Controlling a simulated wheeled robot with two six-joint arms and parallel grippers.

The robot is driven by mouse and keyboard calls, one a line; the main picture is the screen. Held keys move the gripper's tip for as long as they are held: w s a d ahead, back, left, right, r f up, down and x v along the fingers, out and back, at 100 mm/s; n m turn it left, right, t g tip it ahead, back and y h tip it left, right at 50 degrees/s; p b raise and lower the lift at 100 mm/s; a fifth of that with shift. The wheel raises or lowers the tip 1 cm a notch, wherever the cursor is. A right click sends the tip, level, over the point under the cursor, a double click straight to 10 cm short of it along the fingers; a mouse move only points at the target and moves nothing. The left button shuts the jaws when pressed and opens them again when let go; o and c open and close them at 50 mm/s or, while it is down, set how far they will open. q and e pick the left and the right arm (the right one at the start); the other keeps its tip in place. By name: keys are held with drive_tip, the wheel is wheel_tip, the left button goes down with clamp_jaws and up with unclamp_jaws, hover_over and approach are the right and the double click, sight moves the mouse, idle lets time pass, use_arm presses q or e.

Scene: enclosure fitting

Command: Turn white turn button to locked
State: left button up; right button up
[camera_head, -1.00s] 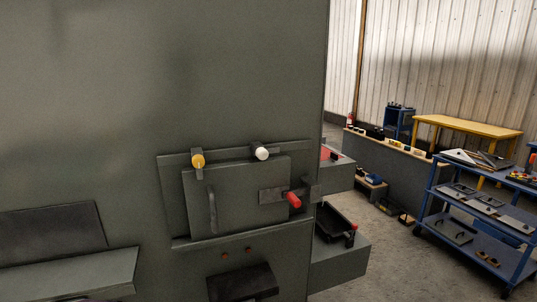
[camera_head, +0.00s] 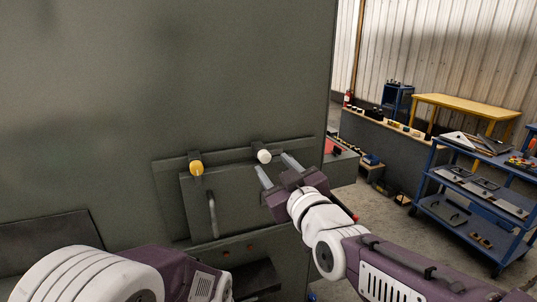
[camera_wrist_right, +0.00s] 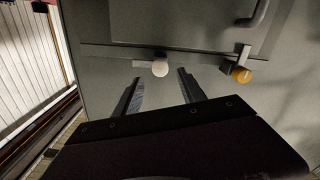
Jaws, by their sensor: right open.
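The white turn button (camera_head: 264,156) sits on the top rail of the grey enclosure door (camera_head: 198,215). It also shows in the right wrist view (camera_wrist_right: 160,68), beyond and between the fingertips. My right gripper (camera_head: 274,166) is open and empty, its two fingers pointing at the panel close to the white button; no contact is visible. It shows from behind in the wrist view (camera_wrist_right: 159,76). My left arm enters at the lower left, but its gripper fingers do not show.
A yellow turn button (camera_head: 196,168) is left of the white one on the same rail, also in the wrist view (camera_wrist_right: 241,74). A door handle (camera_head: 213,214) stands out below. Carts and a yellow table (camera_head: 468,103) stand far right.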

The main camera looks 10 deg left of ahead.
sight(266, 158)
drive_tip(key=p+x, duration=0.1)
drive_tip(key=x, duration=0.3)
drive_tip(key=shift+w+a+r, duration=0.1)
drive_tip(key=shift+w+a, duration=0.05)
drive_tip(key=shift+a, duration=0.1)
drive_tip(key=shift+w+a, duration=0.1)
drive_tip(key=shift+w, duration=0.15)
clamp_jaws()
